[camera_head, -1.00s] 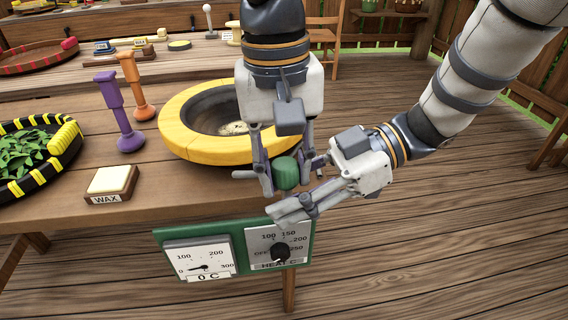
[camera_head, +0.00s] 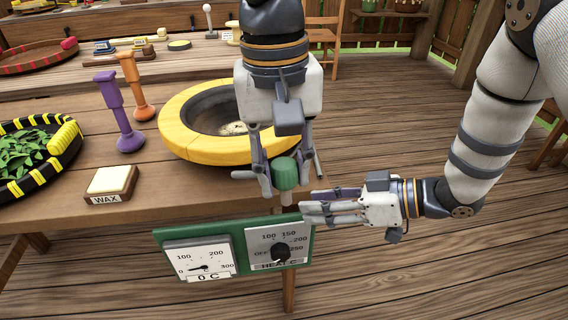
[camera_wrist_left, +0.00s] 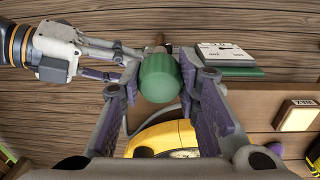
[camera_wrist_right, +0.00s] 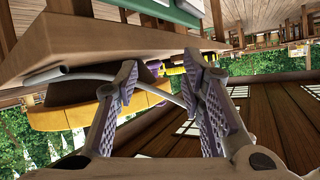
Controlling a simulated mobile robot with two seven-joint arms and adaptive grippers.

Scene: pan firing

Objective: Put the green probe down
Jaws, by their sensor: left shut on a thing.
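The green probe (camera_head: 286,174) is upright at the table's front edge, beside the yellow-rimmed pan (camera_head: 180,140). A thin pale stem shows below its handle. My left gripper (camera_head: 293,182) points down with its fingers on either side of the handle, shut on the probe. The left wrist view shows the rounded green handle (camera_wrist_left: 158,78) between the fingers. My right gripper (camera_head: 308,203) is just in front of the table edge, to the lower right of the probe. Its fingers are apart and empty in the right wrist view (camera_wrist_right: 163,72). The probe's lower end is hidden.
A green panel (camera_head: 240,238) with a gauge and heat knob hangs at the table front. The wax block (camera_head: 111,182), purple tool (camera_head: 122,115), orange tool (camera_head: 135,85) and leaf tray (camera_head: 70,162) are left of the pan. Open floor lies right.

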